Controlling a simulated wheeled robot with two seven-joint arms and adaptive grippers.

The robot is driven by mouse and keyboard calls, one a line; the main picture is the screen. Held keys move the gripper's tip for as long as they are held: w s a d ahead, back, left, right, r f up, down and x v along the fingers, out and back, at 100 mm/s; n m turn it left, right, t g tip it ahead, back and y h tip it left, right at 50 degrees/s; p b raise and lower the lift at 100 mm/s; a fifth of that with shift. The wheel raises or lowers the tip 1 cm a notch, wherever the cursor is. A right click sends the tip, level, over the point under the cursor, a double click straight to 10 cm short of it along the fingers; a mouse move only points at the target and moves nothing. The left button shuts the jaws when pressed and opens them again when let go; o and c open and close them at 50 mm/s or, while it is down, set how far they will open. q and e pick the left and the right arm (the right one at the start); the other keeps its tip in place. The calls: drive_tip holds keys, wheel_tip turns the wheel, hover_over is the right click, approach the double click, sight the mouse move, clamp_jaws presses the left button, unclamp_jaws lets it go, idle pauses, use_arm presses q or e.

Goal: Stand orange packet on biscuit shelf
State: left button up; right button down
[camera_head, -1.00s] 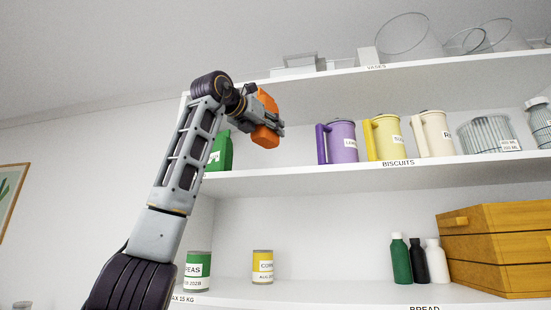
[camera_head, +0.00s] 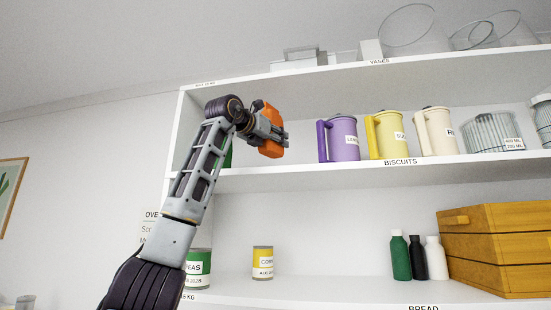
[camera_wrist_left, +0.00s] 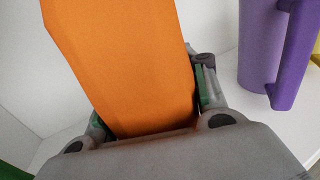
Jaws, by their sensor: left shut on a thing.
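The orange packet (camera_head: 270,148) is held in my left gripper (camera_head: 281,137), at the left end of the biscuit shelf (camera_head: 300,172). In the left wrist view the packet (camera_wrist_left: 130,60) fills the space between the fingers, and my left gripper (camera_wrist_left: 150,125) is shut on it. The packet is over the shelf level or just in front; I cannot tell whether its base touches the board. The shelf's label reads BISCUITS. My right gripper is not in view.
A purple jug (camera_head: 341,140) stands to the right of the packet, then a yellow jug (camera_head: 387,135) and a cream jug (camera_head: 434,132). A green packet (camera_head: 228,157) is mostly hidden behind my arm. Shelf space shows between the orange packet and the purple jug.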

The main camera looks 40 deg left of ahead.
sight(276, 157)
use_arm(q)
drive_tip(key=shift+f, duration=0.85)
drive_tip(key=shift+f, duration=0.15)
drive_tip(key=shift+f, duration=1.5)
drive_tip(key=shift+w+a+f, duration=0.1)
drive_tip(key=shift+w+f, duration=0.05)
drive_tip(key=shift+f, duration=0.15)
drive_tip(key=shift+f, duration=0.15)
drive_tip(key=o, duration=1.1)
drive_tip(key=shift+o, duration=0.2)
drive_tip(key=shift+r, duration=0.2)
